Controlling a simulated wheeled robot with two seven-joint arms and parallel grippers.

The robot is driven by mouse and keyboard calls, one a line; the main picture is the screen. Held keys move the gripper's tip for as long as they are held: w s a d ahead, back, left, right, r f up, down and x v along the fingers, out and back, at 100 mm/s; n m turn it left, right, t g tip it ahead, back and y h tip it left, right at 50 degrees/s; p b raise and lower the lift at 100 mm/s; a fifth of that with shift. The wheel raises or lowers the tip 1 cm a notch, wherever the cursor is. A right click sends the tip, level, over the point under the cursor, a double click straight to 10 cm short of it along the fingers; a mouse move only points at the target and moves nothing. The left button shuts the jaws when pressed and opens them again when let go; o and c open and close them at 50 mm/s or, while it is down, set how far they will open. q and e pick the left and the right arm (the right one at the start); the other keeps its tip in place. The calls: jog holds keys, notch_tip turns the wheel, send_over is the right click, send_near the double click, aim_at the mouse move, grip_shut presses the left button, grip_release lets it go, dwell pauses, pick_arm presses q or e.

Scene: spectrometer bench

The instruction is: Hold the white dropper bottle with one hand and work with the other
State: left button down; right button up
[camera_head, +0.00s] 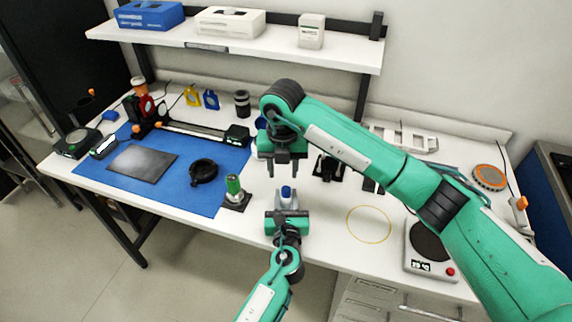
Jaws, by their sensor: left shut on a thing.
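The white dropper bottle (287,204) with a blue cap stands upright near the front edge of the bench. My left gripper (287,212) reaches in from the front and is shut on the bottle, hiding its lower part. I cannot tell whether the bottle's base touches the bench. My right gripper (282,169) points down above and slightly behind the bottle's cap, apart from it. Its two fingers are spread with nothing between them.
A green-topped vial (233,185) on a dark base stands just left of the bottle. A blue mat (205,193) with instruments covers the left side. A hotplate-like device (415,265) stands at right, beyond a yellow ring (369,239). A shelf (340,59) spans the back.

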aim_at(286, 188)
jog(key=n, duration=0.5)
jog(key=shift+r, duration=0.15)
jog(key=n, duration=0.9)
jog(key=shift+d+r+n, duration=0.1)
jog(key=shift+r+n, duration=0.1)
jog(key=shift+n, duration=0.2)
jog(key=n, duration=0.6)
jog(key=shift+d+r, duration=0.1)
jog(key=n, duration=0.7)
jog(key=shift+s+d+r, duration=0.1)
jog(key=shift+d, duration=0.1)
jog(key=shift+f, duration=4.05)
